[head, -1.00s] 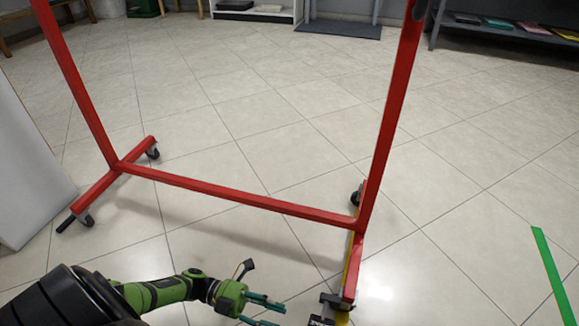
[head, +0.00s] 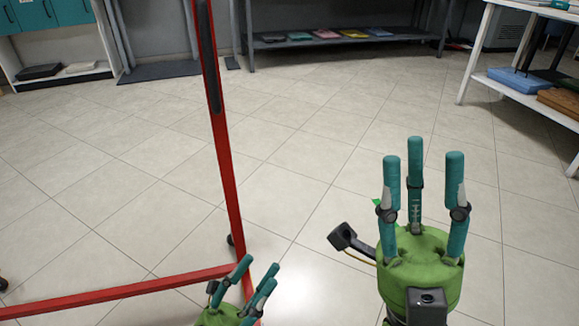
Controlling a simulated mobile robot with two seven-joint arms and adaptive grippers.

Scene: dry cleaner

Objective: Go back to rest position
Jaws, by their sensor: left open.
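My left gripper (head: 250,283) is low in the head view, left of centre. Its teal fingers are spread and empty, pointing up and to the right, and it overlaps the foot of the red rack. My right gripper (head: 421,172) is larger and nearer, right of centre. Its three teal fingers point up, stand apart and hold nothing. Both grippers have green bodies.
A red wheeled rack (head: 222,150) stands at the left, its low bar (head: 120,290) running to the left edge. A grey shelf (head: 345,42) with folded clothes is at the back. A white table (head: 480,55) stands at the right. The tiled floor between is clear.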

